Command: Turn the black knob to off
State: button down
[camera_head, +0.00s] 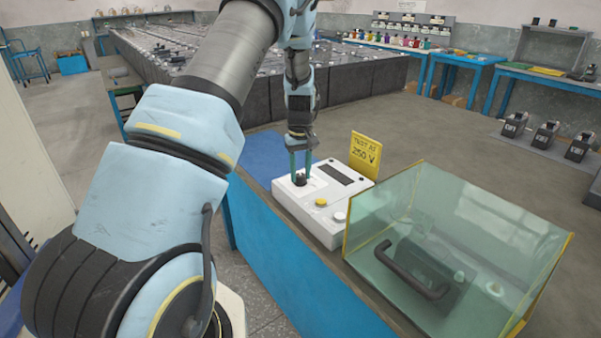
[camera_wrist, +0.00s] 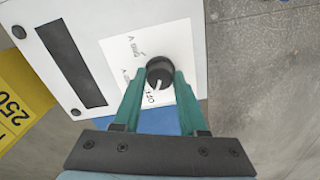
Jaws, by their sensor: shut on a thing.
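The black knob (camera_wrist: 159,71) is round, with a white pointer line, and sits on a white label on the tester box. In the wrist view the line points down, towards a small label that seems to read OFF. Other markings ending in V are on the label's upper left side, hard to read. My gripper (camera_wrist: 160,84) has its two green fingers on either side of the knob, shut on it. In the head view my gripper (camera_head: 300,174) reaches down onto the knob (camera_head: 299,180) on the white box (camera_head: 321,222).
A yellow sign (camera_head: 365,156) reading TEST AT 250 V stands behind the box. A yellow button (camera_head: 321,202) and a white button (camera_head: 340,217) are on its front. A clear case (camera_head: 510,230) with a black handle stands at the right on the blue bench (camera_head: 290,285).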

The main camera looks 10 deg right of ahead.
aim_at(298, 176)
jog(key=shift+c, duration=2.2)
grip_release()
jog(key=shift+r, duration=0.1)
notch_tip(298, 176, up, 11)
jog(key=b, duration=0.2)
jog(key=s+a+m+t, duration=0.1)
jog(key=s+a+m, duration=0.1)
jog(key=s+a, duration=1.9)
jog(key=shift+s+m+t, duration=0.3)
jog(key=shift+s, duration=0.3)
